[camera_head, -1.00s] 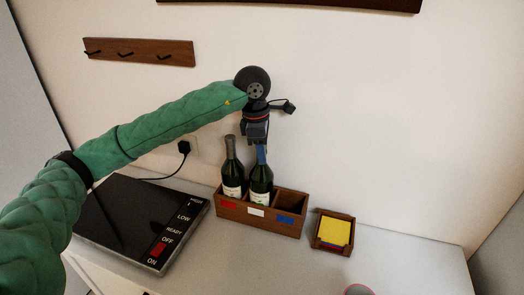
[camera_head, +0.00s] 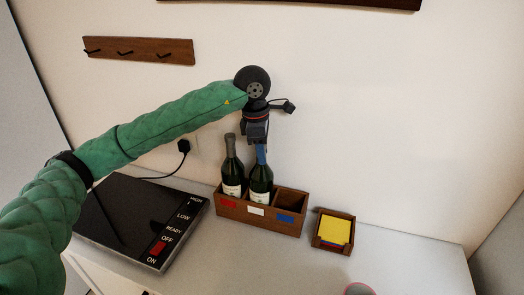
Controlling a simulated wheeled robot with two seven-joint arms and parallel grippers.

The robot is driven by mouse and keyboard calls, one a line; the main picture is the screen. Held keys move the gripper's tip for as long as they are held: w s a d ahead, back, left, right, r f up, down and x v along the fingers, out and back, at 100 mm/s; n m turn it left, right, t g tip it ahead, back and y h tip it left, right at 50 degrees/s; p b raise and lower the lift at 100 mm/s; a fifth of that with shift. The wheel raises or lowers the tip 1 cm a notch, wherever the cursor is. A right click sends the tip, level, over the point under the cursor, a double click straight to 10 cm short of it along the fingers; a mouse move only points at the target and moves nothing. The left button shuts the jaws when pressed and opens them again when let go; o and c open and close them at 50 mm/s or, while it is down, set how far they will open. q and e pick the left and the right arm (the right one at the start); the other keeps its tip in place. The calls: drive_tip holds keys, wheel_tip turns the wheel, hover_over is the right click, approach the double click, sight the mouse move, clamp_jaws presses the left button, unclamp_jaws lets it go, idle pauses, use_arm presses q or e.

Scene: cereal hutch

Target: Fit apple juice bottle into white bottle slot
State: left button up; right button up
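A wooden bottle box (camera_head: 264,221) with three slots stands on the counter against the wall. Its front carries a red label (camera_head: 228,203), a white label (camera_head: 256,211) and a blue label (camera_head: 286,218). A dark bottle with a grey neck (camera_head: 232,175) stands in the red slot. A green bottle with a blue neck (camera_head: 261,180) stands upright in the middle slot, behind the white label. My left gripper (camera_head: 258,143) is directly over that bottle, at the top of its neck. Its fingers are small and dark, and whether they grip the neck is unclear. The slot behind the blue label is empty.
A black hotplate panel (camera_head: 125,215) with a red switch lies at the left. A wooden tray with yellow notes (camera_head: 334,231) sits right of the box. A pinkish round rim (camera_head: 358,290) shows at the bottom edge. A hook rack (camera_head: 138,51) hangs on the wall.

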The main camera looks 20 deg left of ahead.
use_arm(q)
drive_tip(key=o, duration=0.4)
use_arm(e)
drive_tip(key=shift+w+r, duration=0.1)
drive_tip(key=shift+r, duration=0.1)
use_arm(q)
drive_tip(key=shift+s+d, duration=0.1)
drive_tip(key=shift+s+r, duration=0.1)
drive_tip(key=shift+r, duration=0.4)
drive_tip(key=r, duration=0.2)
drive_tip(key=r+p, duration=0.1)
drive_tip(key=r, duration=0.1)
drive_tip(key=a+r, duration=0.1)
drive_tip(key=r, duration=0.1)
drive_tip(key=shift+a+r, duration=0.1)
drive_tip(key=shift+r, duration=0.45)
use_arm(e)
drive_tip(key=shift+w+d+r, duration=0.1)
drive_tip(key=shift+d+r, duration=0.2)
drive_tip(key=shift+r, duration=0.35)
drive_tip(key=shift+d+r, duration=0.3)
drive_tip(key=shift+r, duration=0.3)
